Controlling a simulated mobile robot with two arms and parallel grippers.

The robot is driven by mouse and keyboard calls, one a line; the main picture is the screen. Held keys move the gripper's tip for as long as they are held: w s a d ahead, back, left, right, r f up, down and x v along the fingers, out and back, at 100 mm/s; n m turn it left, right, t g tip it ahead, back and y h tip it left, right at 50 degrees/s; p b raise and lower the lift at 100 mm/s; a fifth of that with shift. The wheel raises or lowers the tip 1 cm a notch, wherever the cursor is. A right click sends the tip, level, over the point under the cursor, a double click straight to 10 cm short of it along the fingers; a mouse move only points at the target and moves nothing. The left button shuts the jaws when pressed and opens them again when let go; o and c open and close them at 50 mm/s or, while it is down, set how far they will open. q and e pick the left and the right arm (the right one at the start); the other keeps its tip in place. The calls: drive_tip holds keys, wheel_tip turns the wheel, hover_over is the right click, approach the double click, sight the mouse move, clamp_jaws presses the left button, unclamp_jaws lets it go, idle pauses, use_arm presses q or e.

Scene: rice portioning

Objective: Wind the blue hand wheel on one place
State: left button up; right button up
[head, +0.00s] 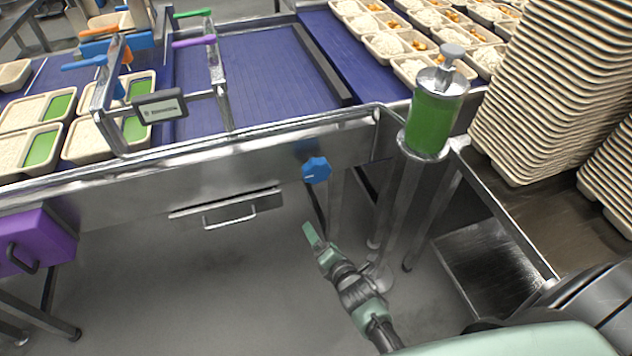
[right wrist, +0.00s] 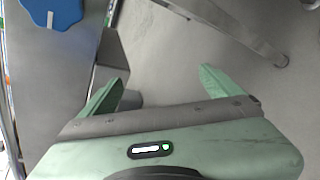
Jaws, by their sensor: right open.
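The blue hand wheel (head: 316,170) sits on the front face of the metal conveyor frame, with a small white mark on it. In the right wrist view the blue hand wheel (right wrist: 52,14) shows at the top left, cut off by the picture's edge. My right gripper (head: 312,238) is below the wheel in the head view and apart from it. In the right wrist view my right gripper (right wrist: 160,88) has its two green fingers spread with nothing between them. My left gripper is not in view.
A drawer handle (head: 230,212) is left of the wheel, and a purple box (head: 38,240) hangs further left. A green-filled cylinder (head: 432,115) stands on posts at the right. Stacked trays (head: 555,90) stand on a side table. The floor (head: 190,300) in front is clear.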

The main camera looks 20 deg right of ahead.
sight(318, 174)
drive_tip(key=w+d+r+n+t+b, duration=0.1)
drive_tip(key=w+r+n, duration=0.1)
drive_tip(key=r+n, duration=0.1)
drive_tip(key=w+d+r+n+t+h, duration=0.1)
drive_tip(key=w+r+n+t, duration=0.1)
drive_tip(key=r, duration=0.4)
drive_tip(key=w+d+r+n+t+b, duration=0.1)
drive_tip(key=w+r+n, duration=0.1)
drive_tip(key=r+n, duration=0.1)
drive_tip(key=shift+w+d+r+n+b, duration=0.1)
drive_tip(key=shift+r+n+b, duration=0.25)
drive_tip(key=shift+r, duration=0.55)
drive_tip(key=w, duration=0.6)
drive_tip(key=shift+d, duration=0.25)
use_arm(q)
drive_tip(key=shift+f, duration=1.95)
use_arm(e)
drive_tip(key=shift+w, duration=0.75)
drive_tip(key=c, duration=1.4)
